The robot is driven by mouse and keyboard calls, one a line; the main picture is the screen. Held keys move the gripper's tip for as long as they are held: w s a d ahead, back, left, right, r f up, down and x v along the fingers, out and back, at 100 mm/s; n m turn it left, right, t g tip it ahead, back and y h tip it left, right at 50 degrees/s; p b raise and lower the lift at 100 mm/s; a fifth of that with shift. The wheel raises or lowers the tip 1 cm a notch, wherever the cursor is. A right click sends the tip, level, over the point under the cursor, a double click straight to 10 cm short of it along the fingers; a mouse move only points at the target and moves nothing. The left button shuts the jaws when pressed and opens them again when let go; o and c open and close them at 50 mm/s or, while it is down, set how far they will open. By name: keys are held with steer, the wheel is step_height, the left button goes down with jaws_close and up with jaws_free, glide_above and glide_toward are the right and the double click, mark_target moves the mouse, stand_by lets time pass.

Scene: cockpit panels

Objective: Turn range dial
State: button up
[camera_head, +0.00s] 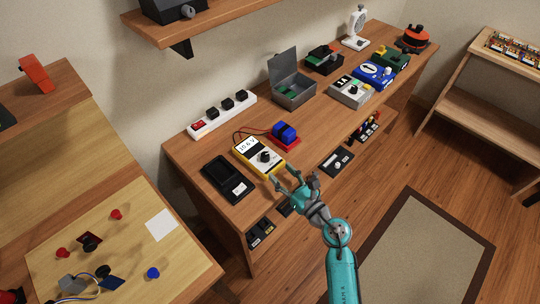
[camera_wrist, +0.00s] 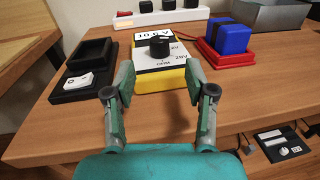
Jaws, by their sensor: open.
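The range dial (camera_head: 265,156) is a black round knob on the white face of a yellow multimeter (camera_head: 250,145). The multimeter lies on the wooden bench and its display shows digits. In the wrist view the dial (camera_wrist: 160,47) sits ahead of and between my fingers, with printed labels around it on the multimeter (camera_wrist: 172,77). My gripper (camera_head: 283,182) is open and empty at the near edge of the multimeter. In the wrist view my gripper (camera_wrist: 158,80) has its two fingertips on either side of the multimeter's near end, apart from the dial.
A black tray (camera_head: 226,180) lies left of the multimeter. A blue block on a red base (camera_head: 286,135) stands to its right, with leads running to the multimeter. A white power strip (camera_head: 222,116) lies behind. The bench (camera_head: 196,165) has an open front edge.

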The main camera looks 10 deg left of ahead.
mark_target(268, 159)
steer(key=x, duration=0.8)
steer(key=shift+w+a, duration=0.25)
steer(key=shift+a, duration=0.1)
jaws_close()
